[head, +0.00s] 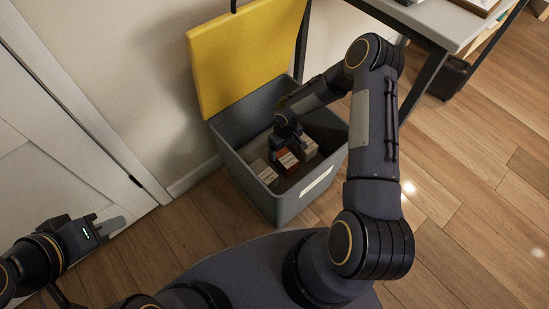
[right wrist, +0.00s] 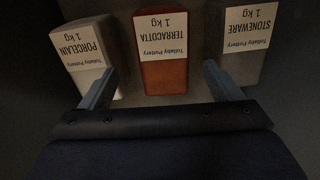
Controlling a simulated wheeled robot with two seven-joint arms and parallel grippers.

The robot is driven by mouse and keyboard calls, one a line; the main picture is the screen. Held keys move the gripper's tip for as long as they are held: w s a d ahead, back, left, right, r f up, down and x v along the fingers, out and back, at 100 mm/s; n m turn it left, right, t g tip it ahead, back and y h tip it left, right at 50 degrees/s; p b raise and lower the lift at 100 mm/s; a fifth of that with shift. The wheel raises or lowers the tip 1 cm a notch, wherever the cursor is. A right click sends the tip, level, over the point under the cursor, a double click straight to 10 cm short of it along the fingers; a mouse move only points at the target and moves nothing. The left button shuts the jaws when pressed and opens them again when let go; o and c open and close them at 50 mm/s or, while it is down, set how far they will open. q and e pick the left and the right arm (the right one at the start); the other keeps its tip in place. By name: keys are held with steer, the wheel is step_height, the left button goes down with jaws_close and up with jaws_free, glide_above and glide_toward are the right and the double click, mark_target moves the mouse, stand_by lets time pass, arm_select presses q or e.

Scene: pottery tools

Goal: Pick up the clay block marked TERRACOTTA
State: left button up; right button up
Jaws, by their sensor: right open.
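The reddish-brown clay block marked TERRACOTTA (right wrist: 163,78) lies in the right wrist view between my right gripper's two fingers, ahead of the palm. It also shows in the head view (head: 287,161), inside a grey bin (head: 283,207), just below my right gripper (head: 288,146). The right gripper is open, with a finger on either side of the block's near end; I cannot tell whether they touch it. My left gripper (head: 112,226) is at the lower left, near the white door, away from the bin; its finger gap is unclear.
A white block marked PORCELAIN (right wrist: 88,60) lies left of the terracotta block in the wrist view. A grey block marked STONEWARE (right wrist: 247,40) lies to the right. The bin's yellow lid (head: 246,52) stands open against the wall. A table (head: 445,22) stands at upper right.

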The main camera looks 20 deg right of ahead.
mark_target(283, 159)
steer(key=f+b, duration=0.1)
steer(key=f, duration=0.1)
steer(key=f+b, duration=0.1)
steer(key=f, duration=0.2)
steer(key=f+b, duration=0.1)
steer(key=f, duration=0.2)
steer(key=shift+s+a+f+b, duration=0.1)
steer(key=shift+a+b, duration=0.15)
steer(key=shift+b, duration=0.05)
steer(key=shift+c, duration=0.2)
steer(key=c, duration=1.7)
steer(key=shift+c, duration=0.5)
